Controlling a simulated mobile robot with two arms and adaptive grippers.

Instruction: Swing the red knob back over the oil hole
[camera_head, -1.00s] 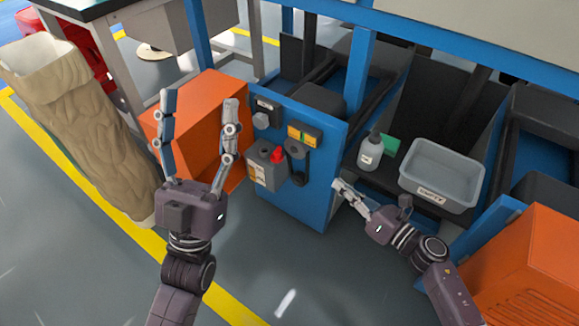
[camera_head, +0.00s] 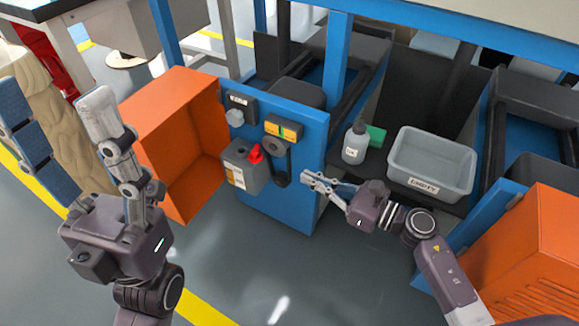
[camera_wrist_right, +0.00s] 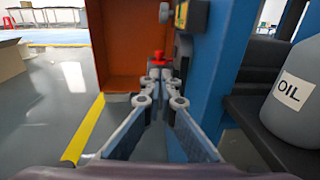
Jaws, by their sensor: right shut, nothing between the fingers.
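The red knob (camera_head: 255,154) sits on top of a grey box (camera_head: 243,172) on the blue machine panel (camera_head: 300,170). A dark round spot that looks like the oil hole (camera_head: 240,150) shows on the box top, left of the knob, uncovered. My right gripper (camera_head: 309,178) is shut and empty, right of the box and apart from it. In the right wrist view, the red knob (camera_wrist_right: 158,57) appears just beyond the fingertips (camera_wrist_right: 160,74). My left gripper (camera_head: 52,100) is open and empty, far left.
An orange open guard (camera_head: 180,150) stands left of the box. A black lever (camera_head: 278,165) hangs on the panel just right of the knob. An oil bottle (camera_head: 354,143) and a grey bin (camera_head: 430,165) stand on the shelf at right. The floor in front is clear.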

